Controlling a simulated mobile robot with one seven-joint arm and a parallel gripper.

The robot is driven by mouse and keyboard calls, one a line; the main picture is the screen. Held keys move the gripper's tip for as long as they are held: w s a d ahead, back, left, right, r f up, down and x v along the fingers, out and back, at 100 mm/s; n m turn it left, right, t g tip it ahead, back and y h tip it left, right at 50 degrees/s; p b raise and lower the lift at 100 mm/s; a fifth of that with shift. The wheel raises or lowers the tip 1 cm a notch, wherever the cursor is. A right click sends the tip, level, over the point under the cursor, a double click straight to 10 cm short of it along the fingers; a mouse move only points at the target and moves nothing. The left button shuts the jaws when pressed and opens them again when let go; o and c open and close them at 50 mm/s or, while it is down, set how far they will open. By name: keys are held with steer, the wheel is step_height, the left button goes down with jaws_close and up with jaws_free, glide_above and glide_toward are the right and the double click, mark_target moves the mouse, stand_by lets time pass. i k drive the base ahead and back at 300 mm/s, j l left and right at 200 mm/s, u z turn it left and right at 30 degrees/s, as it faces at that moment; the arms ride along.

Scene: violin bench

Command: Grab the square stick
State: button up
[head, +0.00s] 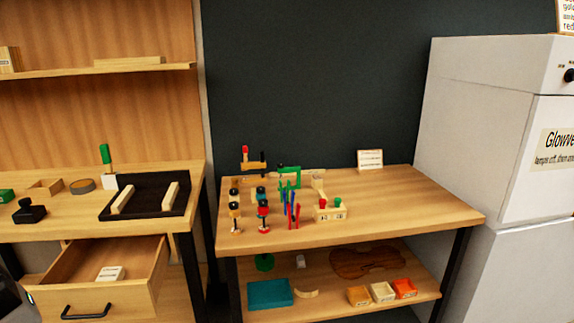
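Two pale wooden sticks lie apart in a black tray (147,187) on the left bench. The left stick (123,199) lies slanted near the tray's left side. The right stick (170,196) lies slanted near its right side. Both are small in the head view, and I cannot tell which one has a square section. A pale wooden bar (129,61) also lies on the shelf above. My gripper is not in view.
An open drawer (150,289) juts out below the left bench. A green-handled tool (105,155) stands behind the tray. The right table (420,207) holds clamps and small tools, with its right side clear. A white cabinet (480,130) stands at right.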

mark_target(121, 201)
steer(key=u, duration=1.25)
